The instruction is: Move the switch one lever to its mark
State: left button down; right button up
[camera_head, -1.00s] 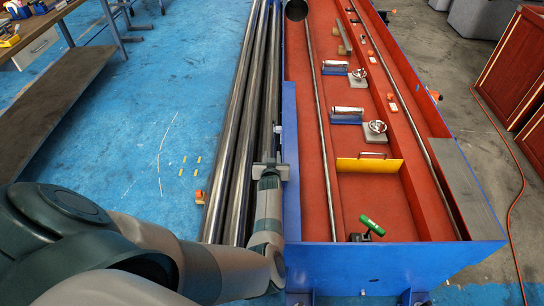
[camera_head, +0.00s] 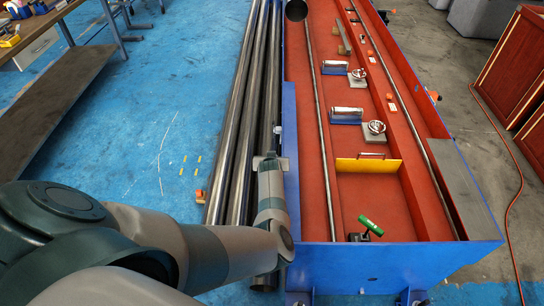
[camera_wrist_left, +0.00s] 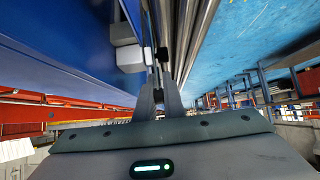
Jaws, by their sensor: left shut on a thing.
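My left gripper (camera_head: 268,163) is beside the outer left face of the blue-walled machine, at the end of my arm. In the left wrist view its two fingers (camera_wrist_left: 159,92) are shut on a thin part next to a white box (camera_wrist_left: 130,58) on the blue wall. This part looks like the switch lever, but the fingers hide most of it. The box shows only as a small pale bit (camera_head: 284,164) in the head view. Small black pieces show near the fingertips. I cannot make out the mark. My right gripper is not in view.
Long steel tubes (camera_head: 243,130) lie just left of the machine. The red trough (camera_head: 385,200) holds a green-handled lever (camera_head: 370,225), a yellow plate (camera_head: 368,165) and handwheels (camera_head: 376,127). The blue floor (camera_head: 140,140) to the left is mostly clear.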

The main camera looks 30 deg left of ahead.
pick_arm(q)
jog(key=shift+w+a+f+g+h+b, duration=0.15)
jog(key=shift+f+g+h, duration=0.2)
jog(key=shift+g, duration=0.25)
jog(key=shift+w+f+g+h+b, duration=0.1)
jog(key=shift+f+g+h+b, duration=0.1)
jog(key=shift+g+h, duration=0.35)
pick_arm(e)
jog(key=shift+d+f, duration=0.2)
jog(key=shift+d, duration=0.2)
pick_arm(q)
jog(key=c, duration=1.9)
grip_release()
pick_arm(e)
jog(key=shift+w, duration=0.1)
pick_arm(q)
jog(key=shift+o, duration=0.2)
